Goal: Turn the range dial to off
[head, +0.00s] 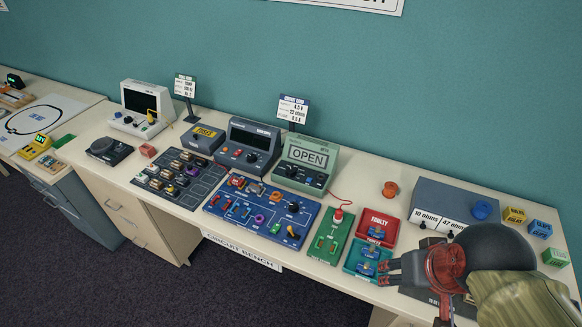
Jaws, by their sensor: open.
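A green meter (306,160) stands at the back of the bench, and its screen reads OPEN. Dark knobs sit on its lower front, one at the right (320,180) and one at the left (291,171). I cannot tell which is the range dial, and the markings and pointer are too small to read. My gripper (386,273) is open at the lower right, near the teal tray. It is well to the right of the meter and nearer the front, apart from it. My arm hides part of the bench's right end.
A blue circuit board (262,213) and a green test board (328,236) with a red lead lie in front of the meter. A red FAULTY tray (378,226) and an orange knob-like piece (390,189) are to its right. A dark grey meter (248,146) stands close at its left.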

